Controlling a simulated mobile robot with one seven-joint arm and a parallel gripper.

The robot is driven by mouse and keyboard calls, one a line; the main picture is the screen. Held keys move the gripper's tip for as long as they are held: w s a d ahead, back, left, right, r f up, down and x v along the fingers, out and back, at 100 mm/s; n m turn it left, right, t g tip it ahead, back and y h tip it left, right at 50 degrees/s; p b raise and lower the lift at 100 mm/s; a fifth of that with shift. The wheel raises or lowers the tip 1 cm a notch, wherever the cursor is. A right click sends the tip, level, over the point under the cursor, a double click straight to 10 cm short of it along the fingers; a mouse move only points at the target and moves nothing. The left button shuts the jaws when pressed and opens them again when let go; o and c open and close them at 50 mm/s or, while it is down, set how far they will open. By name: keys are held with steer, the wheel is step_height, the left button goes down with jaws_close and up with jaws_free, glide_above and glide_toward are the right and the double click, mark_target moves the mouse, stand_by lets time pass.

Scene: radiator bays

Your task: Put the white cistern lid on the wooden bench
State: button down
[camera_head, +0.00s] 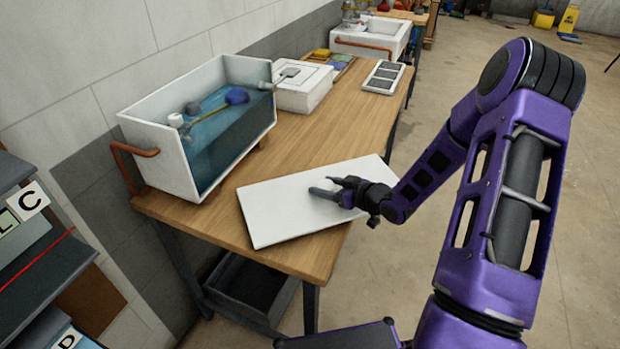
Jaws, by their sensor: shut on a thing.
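The white cistern lid (275,212) is a flat white panel over the near part of the wooden bench (215,222). Its right corner reaches past the bench's right edge. I cannot tell whether it rests on the wood or is held just above it. My gripper (325,187) is at the lid's right part and shut on it. The exact grip is small and partly hidden by the fingers.
An open white cistern (158,152) with water, a blue float and copper pipe stands left of the lid. A closed white box (304,92) and a panelled grey-white item (384,77) are farther back. Dark shelves (40,255) stand at left. Bare wood lies between.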

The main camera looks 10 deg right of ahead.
mark_target(304, 178)
steer(key=shift+w+a, duration=0.45)
steer(key=shift+w, duration=0.25)
steer(key=w+a, duration=0.2)
steer(key=w, duration=0.1)
steer(key=shift+a, duration=0.1)
steer(key=shift+w+a+f, duration=0.2)
steer(key=shift+w+f, duration=0.2)
steer(key=shift+f, duration=0.25)
steer(key=shift+f, duration=0.15)
steer(key=shift+c, duration=0.7)
jaws_free()
steer(key=shift+f, duration=0.1)
